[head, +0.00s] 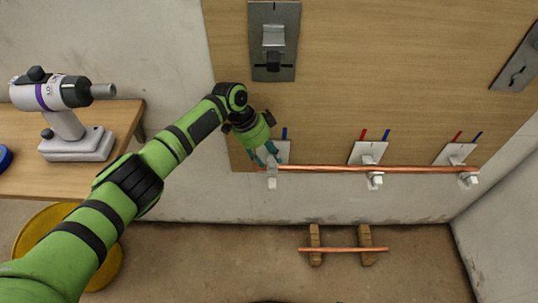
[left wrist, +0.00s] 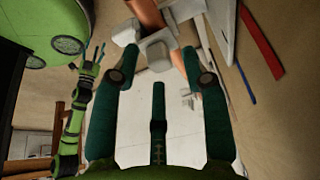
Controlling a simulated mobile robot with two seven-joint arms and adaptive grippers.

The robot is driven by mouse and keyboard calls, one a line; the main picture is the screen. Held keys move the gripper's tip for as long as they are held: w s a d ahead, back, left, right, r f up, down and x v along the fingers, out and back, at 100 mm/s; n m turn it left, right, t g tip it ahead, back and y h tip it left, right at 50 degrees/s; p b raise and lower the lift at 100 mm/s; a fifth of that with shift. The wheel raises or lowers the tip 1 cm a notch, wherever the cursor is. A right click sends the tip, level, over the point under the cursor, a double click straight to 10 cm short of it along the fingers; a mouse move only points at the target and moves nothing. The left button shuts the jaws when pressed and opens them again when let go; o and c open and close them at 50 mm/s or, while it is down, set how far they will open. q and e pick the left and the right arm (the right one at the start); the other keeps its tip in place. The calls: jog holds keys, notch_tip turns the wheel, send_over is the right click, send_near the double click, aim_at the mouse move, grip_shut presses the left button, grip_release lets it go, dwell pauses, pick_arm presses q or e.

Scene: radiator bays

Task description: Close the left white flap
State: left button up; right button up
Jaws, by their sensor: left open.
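The left white flap (head: 272,183) hangs below the left end of the copper pipe (head: 330,168), under the left white plate (head: 284,150). My left gripper (head: 268,155) is at this left clip, with its teal fingers open and pointing down towards the pipe. In the left wrist view, a white clip part (left wrist: 157,47) and the pipe end (left wrist: 146,14) show just beyond and between the open fingertips. I cannot tell whether a finger touches the flap. A small far arm, which looks like my right one, has its gripper (left wrist: 98,54) at the left of that view.
Middle (head: 374,181) and right (head: 467,181) white clips hold the same pipe on the wooden board (head: 350,90). A short copper pipe (head: 343,249) lies on wood blocks on the floor. A drill (head: 62,110) stands on the left bench (head: 120,125).

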pick_arm(q)
jog(key=v, duration=1.1)
jog(key=shift+f, duration=0.15)
